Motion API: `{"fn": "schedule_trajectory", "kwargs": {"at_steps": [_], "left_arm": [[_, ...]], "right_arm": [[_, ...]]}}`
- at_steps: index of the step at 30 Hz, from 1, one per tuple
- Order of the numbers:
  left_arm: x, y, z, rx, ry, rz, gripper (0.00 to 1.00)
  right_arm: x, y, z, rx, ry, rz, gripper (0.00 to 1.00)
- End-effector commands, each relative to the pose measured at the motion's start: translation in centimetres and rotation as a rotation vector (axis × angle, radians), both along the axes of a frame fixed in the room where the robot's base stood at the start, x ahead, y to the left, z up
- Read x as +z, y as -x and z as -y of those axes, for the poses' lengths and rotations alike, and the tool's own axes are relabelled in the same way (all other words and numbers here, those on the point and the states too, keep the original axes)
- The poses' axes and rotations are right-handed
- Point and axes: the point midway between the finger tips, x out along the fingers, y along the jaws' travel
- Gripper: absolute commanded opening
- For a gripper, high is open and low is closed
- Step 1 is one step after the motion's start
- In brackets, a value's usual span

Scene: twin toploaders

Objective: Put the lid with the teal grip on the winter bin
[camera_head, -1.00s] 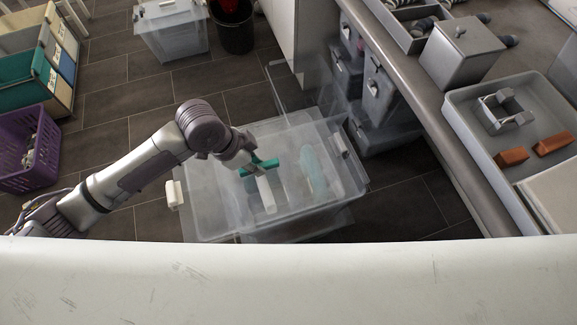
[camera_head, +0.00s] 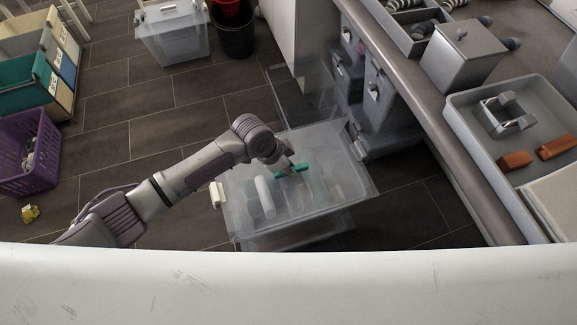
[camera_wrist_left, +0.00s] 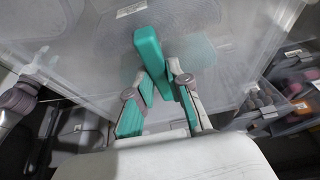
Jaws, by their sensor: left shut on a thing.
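My left gripper (camera_head: 290,171) is shut on the teal grip (camera_head: 301,168) of a clear, see-through lid (camera_head: 338,165). The teal grip also shows between the fingers in the left wrist view (camera_wrist_left: 149,52). In the head view the lid lies over a clear bin (camera_head: 300,236) on the floor, and its edges look offset from the bin's walls. I cannot tell whether lid and bin touch. No label naming the bin is readable in the head view. My right gripper is not in view.
A counter with a grey tray (camera_head: 455,100) runs along the right, with grey bins (camera_head: 378,98) below it. A purple basket (camera_head: 22,180) stands at the left. Another clear bin (camera_head: 175,42) and a dark bucket (camera_head: 235,38) stand at the back. Floor behind my left arm is clear.

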Motion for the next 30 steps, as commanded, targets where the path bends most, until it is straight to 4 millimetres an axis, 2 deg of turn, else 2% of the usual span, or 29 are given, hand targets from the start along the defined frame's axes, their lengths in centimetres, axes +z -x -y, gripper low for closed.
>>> {"fn": "schedule_trajectory", "kwargs": {"at_steps": [9,10,14,23,26,30], "left_arm": [[-0.5,0.0,0.0,0.0,0.001,0.0,0.0],[-0.4,0.0,0.0,0.0,0.001,0.0,0.23],[-0.4,0.0,0.0,0.0,0.001,0.0,0.43],[-0.2,0.0,0.0,0.0,0.001,0.001,0.43],[0.5,0.0,-0.1,0.0,0.0,0.002,0.43],[2.7,0.2,-1.0,0.001,0.002,0.005,0.43]], "right_arm": [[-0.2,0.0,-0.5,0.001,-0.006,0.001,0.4],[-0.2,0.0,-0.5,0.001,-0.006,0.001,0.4],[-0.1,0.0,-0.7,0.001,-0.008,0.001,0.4],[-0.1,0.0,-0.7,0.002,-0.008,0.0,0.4],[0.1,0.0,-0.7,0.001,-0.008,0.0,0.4],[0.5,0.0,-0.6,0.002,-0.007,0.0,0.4]]}}
